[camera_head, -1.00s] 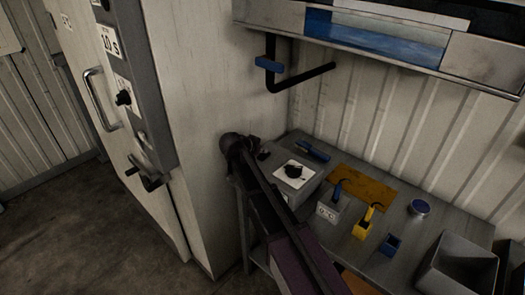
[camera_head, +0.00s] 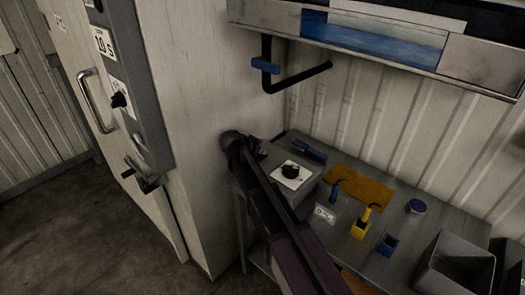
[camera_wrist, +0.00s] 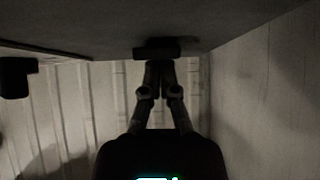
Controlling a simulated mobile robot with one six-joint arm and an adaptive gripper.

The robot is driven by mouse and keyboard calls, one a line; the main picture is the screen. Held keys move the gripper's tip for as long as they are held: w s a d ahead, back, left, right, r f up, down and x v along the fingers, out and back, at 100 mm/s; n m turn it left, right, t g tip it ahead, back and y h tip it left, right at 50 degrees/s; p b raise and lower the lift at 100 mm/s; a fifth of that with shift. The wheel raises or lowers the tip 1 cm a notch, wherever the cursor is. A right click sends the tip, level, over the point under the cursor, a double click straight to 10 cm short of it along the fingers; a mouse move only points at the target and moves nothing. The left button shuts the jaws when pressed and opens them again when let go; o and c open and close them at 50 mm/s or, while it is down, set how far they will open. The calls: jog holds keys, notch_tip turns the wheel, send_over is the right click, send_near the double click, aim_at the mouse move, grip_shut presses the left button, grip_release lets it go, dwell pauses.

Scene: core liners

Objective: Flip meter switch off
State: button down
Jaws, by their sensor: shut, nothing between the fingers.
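A grey box (camera_head: 296,192) on the bench has a white plate with a black knob (camera_head: 291,171) on top; I take it for the meter. In the wrist view a small dark block (camera_wrist: 156,46), probably the switch, sits on a dark grey surface across the top of the picture. A second dark block (camera_wrist: 16,78) is at the left. My gripper (camera_wrist: 160,66) is shut and empty, its fingertips at or just short of the small block; I cannot tell whether they touch. In the head view my wrist is beside the box's left end, hiding part of it.
A tall pale cabinet (camera_head: 205,110) stands close left of my arm. A metal shelf (camera_head: 270,17) with a black bracket (camera_head: 300,82) hangs above. The bench also holds a yellow tool (camera_head: 361,229), a blue cup (camera_head: 388,244), an orange mat (camera_head: 357,184) and a grey bin (camera_head: 452,262).

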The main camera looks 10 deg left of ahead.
jog(key=shift+s+a, duration=0.6)
jog(key=shift+s, duration=0.2)
jog(key=shift+r, duration=0.15)
dwell(0.4)
jog(key=r+p, duration=0.4)
jog(key=shift+s+a+r+p, duration=0.1)
jog(key=shift+s+r+p, duration=0.05)
jog(key=shift+s+p, duration=0.15)
jog(key=p+v, duration=0.5)
jog(key=v, duration=0.4)
jog(key=shift+s+a+f, duration=0.25)
jog(key=shift+s+a, duration=0.1)
jog(key=shift+s, duration=0.1)
